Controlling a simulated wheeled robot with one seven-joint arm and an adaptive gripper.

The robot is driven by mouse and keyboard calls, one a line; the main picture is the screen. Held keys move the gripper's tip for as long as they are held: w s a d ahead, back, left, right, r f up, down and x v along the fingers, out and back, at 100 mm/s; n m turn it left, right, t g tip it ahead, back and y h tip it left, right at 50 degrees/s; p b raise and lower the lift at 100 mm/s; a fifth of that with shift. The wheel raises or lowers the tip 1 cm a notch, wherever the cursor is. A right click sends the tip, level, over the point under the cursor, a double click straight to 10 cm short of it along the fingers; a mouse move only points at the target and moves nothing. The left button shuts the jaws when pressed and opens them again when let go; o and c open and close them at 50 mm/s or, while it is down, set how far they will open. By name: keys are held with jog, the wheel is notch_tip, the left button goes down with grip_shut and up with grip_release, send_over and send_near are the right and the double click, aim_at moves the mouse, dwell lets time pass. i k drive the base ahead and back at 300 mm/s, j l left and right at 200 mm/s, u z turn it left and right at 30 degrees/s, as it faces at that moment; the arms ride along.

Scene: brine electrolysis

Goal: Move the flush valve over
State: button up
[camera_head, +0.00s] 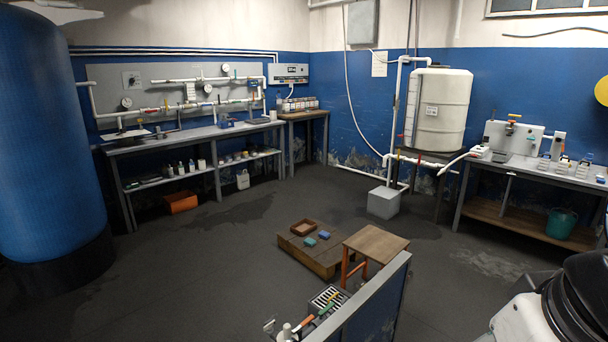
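No part is clearly marked as the flush valve, so I cannot tell which valve it is. Several small valves with coloured handles are on the pipework of the wall panel (180,87) at the back left. A red-handled fitting (397,157) is on the white pipe by the tank. Red, green and yellow handled parts (318,309) lie near a slotted tray at the bottom centre. My gripper is not in view; a white and black part of my arm shows at the lower right.
A blue vessel (45,150) stands at left. A white tank (440,108) stands at the back. A low wooden platform (315,262), a stool (376,243) and a blue partition (365,300) stand in the middle. The floor (215,255) left of them is clear.

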aim_at(339, 289)
jog(key=i+l+u, duration=0.1)
jog(key=i+l, duration=0.4)
jog(key=i+l+u, duration=0.1)
jog(key=i+l, duration=0.9)
jog(key=l, duration=0.15)
jog(key=i+l+u, duration=0.15)
jog(key=i+l, duration=0.35)
jog(key=l, duration=0.05)
